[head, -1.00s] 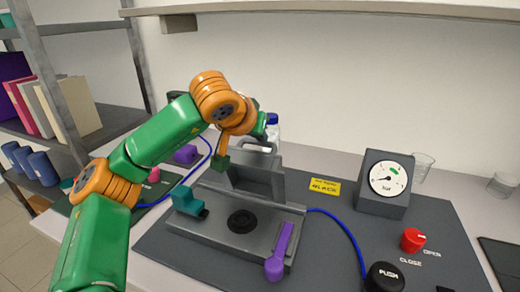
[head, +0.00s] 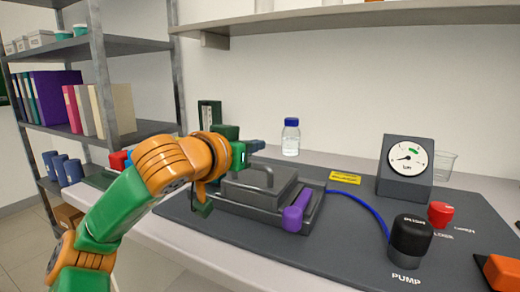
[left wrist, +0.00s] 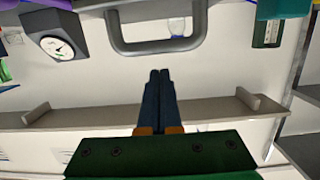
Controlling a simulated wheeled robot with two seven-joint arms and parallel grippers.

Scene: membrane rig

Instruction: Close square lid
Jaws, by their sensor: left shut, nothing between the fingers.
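The square grey lid (head: 258,190) lies down over the grey rig base (head: 312,218) in the head view, its loop handle (head: 262,168) on top. I cannot tell whether it is fully seated. The purple lever (head: 297,212) is at the base's right side. My left gripper (head: 257,146) is above and behind the lid, its dark blue fingers pointing right, shut and empty. In the left wrist view the shut fingers (left wrist: 160,75) are just apart from the grey handle (left wrist: 160,45) in the picture. My left arm hides the lid's left side. My right gripper is not visible.
A gauge box (head: 406,168), a black pump knob (head: 410,238) and a red knob (head: 441,214) stand to the right. A blue hose (head: 370,215) crosses the dark mat. A blue-capped bottle (head: 291,138) stands behind the lid. A shelf (head: 370,18) runs above.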

